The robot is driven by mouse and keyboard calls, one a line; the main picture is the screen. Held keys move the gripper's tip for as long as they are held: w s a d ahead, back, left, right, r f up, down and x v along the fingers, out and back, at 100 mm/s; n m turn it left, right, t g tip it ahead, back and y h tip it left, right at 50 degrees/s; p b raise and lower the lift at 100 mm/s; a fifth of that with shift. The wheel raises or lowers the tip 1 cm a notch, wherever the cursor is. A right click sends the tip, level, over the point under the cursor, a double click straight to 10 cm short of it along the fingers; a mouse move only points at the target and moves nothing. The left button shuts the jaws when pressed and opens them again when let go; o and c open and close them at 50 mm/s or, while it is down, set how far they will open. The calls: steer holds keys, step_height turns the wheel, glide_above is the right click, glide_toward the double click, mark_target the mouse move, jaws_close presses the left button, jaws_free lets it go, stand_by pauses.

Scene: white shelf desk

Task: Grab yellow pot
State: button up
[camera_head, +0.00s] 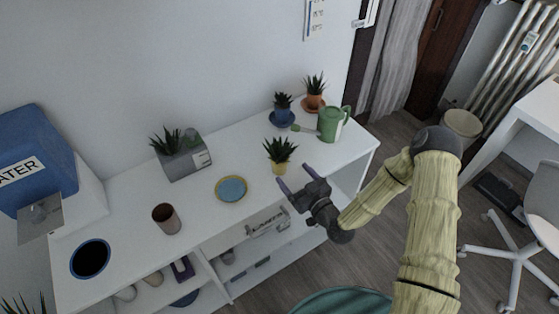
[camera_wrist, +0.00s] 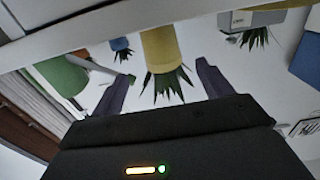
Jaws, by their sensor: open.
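The yellow pot (camera_head: 279,168) holds a spiky green plant and stands on the white shelf top near its front edge. In the wrist view the yellow pot (camera_wrist: 160,48) appears upside down, with its plant between the two fingers in the picture. My gripper (camera_head: 293,182) is open and empty, just in front of and slightly right of the pot in the head view. Its fingers also show in the wrist view (camera_wrist: 165,82), one on each side of the plant. I see no contact with the pot.
A green watering can (camera_head: 328,124), a blue pot (camera_head: 282,103) and an orange pot (camera_head: 314,101) stand behind to the right. A blue plate (camera_head: 231,189), grey planter (camera_head: 182,160) and brown cup (camera_head: 166,218) are to the left. The shelf top (camera_head: 240,150) between them is clear.

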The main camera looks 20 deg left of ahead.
mark_target(285, 166)
steer(key=shift+x, duration=1.65)
steer(key=p+x, duration=0.1)
steer(key=x, duration=0.4)
steer(key=shift+a+p, duration=0.1)
steer(key=shift+p, duration=0.25)
steer(key=shift+c, duration=0.2)
steer(key=c, duration=1.2)
step_height(285, 166, up, 10)
steer(key=p, duration=0.5)
steer(key=shift+p, duration=0.4)
